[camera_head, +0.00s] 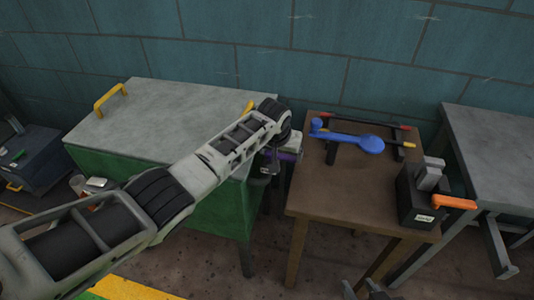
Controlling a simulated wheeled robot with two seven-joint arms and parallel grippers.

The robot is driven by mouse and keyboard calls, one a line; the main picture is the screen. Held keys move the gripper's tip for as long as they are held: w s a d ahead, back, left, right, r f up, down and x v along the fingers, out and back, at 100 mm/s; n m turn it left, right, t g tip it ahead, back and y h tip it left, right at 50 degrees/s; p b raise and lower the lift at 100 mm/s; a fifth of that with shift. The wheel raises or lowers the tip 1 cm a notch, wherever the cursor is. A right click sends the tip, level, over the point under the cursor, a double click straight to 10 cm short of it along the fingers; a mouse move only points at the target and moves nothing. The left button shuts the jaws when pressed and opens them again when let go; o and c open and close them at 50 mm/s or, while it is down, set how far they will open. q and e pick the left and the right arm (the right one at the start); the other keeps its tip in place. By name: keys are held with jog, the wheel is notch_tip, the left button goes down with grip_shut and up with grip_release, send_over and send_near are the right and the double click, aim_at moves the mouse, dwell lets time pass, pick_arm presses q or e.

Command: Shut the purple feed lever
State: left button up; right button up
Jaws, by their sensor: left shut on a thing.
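The purple feed lever (287,155) shows as a small purple piece at the right end of the green cabinet, beside a pale block. My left arm reaches across the cabinet from the lower left. My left gripper (268,168) points down at the lever and is shut on it; the wrist hides much of the contact. How far the lever is turned cannot be made out. My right gripper (363,290) shows only as dark fingertips at the bottom edge, apart from each other with nothing seen between them.
The green cabinet (150,110) has a grey top and yellow handles. A brown table (345,190) to the right bears a blue-handled tool (350,139), bars with red and yellow ends, and a dark box (417,200) with an orange handle. A grey bench (495,150) stands far right.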

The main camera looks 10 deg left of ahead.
pick_arm(q)
jog(key=shift+w+d+n, duration=0.1)
jog(key=shift+d+n, duration=0.1)
jog(key=shift+n, duration=0.1)
pick_arm(e)
jog(key=shift+a, duration=0.2)
pick_arm(q)
jog(key=shift+w+a+n, duration=0.1)
jog(key=shift+n, duration=0.2)
pick_arm(e)
jog(key=shift+s+f, duration=0.15)
jog(key=shift+f, duration=0.05)
pick_arm(q)
jog(key=o, duration=1.2)
jog(key=shift+o, duration=0.2)
jog(key=shift+r, duration=0.25)
jog(key=p+v, duration=0.2)
jog(key=v, duration=1.3)
jog(key=shift+s+r+p, duration=0.2)
jog(key=shift+s+p, duration=0.1)
pick_arm(e)
jog(key=shift+d+r, duration=0.15)
jog(key=shift+r, duration=0.5)
pick_arm(q)
jog(key=shift+d, duration=0.25)
